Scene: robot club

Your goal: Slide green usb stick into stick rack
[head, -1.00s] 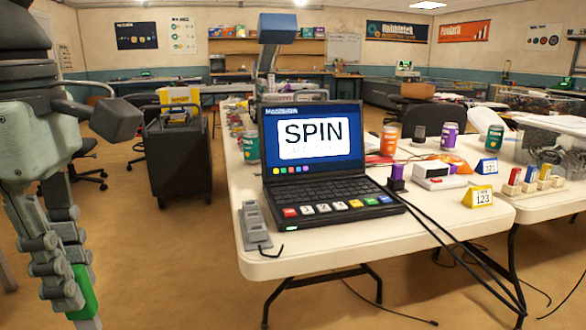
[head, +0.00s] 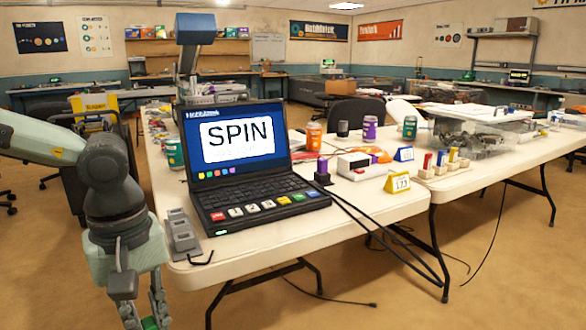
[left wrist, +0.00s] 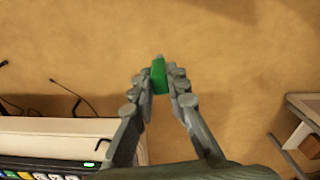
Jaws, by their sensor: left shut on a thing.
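The green usb stick (left wrist: 158,76) is between the fingertips of my left gripper (left wrist: 159,80) in the left wrist view, over bare floor. In the head view my left gripper (head: 146,318) hangs at the bottom left, left of the near table's front corner. Only a bit of the green stick (head: 150,323) shows there, at the frame's bottom edge. A pale stepped rack (head: 439,170) with red, blue and yellow sticks stands on the table at the right, apart from the gripper; it looks like the stick rack. My right gripper is not in view.
A laptop (head: 255,196) showing SPIN sits on the near table (head: 350,217). A grey slotted strip (head: 183,236) lies left of it. A purple stick in a dark base (head: 322,171), a white device (head: 356,166) and yellow 123 sign (head: 397,182) stand between laptop and rack. Cables hang off the front edge.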

